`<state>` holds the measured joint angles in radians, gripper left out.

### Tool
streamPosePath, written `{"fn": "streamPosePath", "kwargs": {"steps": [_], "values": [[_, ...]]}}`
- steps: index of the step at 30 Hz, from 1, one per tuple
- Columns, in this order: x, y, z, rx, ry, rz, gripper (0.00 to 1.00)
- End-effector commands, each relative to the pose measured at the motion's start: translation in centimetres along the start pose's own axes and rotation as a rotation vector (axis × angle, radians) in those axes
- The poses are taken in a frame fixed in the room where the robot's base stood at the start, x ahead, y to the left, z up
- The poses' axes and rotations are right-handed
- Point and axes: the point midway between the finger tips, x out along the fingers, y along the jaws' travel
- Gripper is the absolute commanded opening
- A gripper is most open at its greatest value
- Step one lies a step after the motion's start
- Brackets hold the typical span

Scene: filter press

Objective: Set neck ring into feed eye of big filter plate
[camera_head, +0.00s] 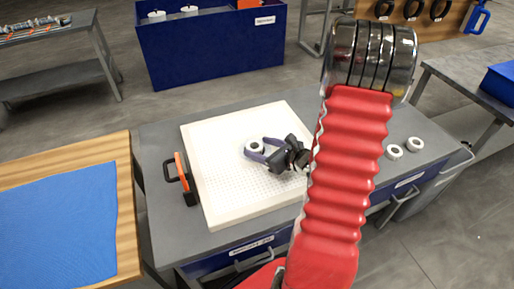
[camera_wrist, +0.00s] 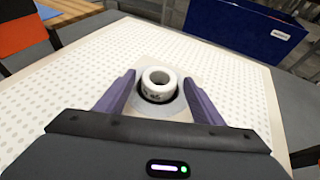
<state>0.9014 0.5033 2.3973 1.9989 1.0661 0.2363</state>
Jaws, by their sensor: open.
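The big filter plate (camera_head: 213,188) is a white square slab with a dotted face, lying flat on the grey bench. A white neck ring (camera_wrist: 158,85) stands upright at the feed eye (camera_wrist: 181,106), a grey round area in the plate; it also shows in the head view (camera_head: 255,146). A dark gap shows around the ring's lower edge; how deep it sits I cannot tell. My gripper (camera_wrist: 159,92) is open, its purple fingers on either side of the ring, apart from it; it shows in the head view (camera_head: 263,148).
Two more white rings (camera_head: 404,149) lie on the bench right of the plate. A black handle with orange (camera_head: 181,178) stands at the plate's left edge. A blue cloth (camera_head: 60,225) covers a wooden table at left. A blue bin (camera_head: 210,45) stands behind.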

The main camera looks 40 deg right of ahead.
Motion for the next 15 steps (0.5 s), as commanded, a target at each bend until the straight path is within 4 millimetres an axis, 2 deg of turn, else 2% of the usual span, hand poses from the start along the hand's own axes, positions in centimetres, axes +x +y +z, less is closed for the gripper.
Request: {"fn": "streamPosePath", "kwargs": {"steps": [15], "values": [[-7.0, -0.1, 0.0, 0.000, 0.000, -0.003, 0.61]]}}
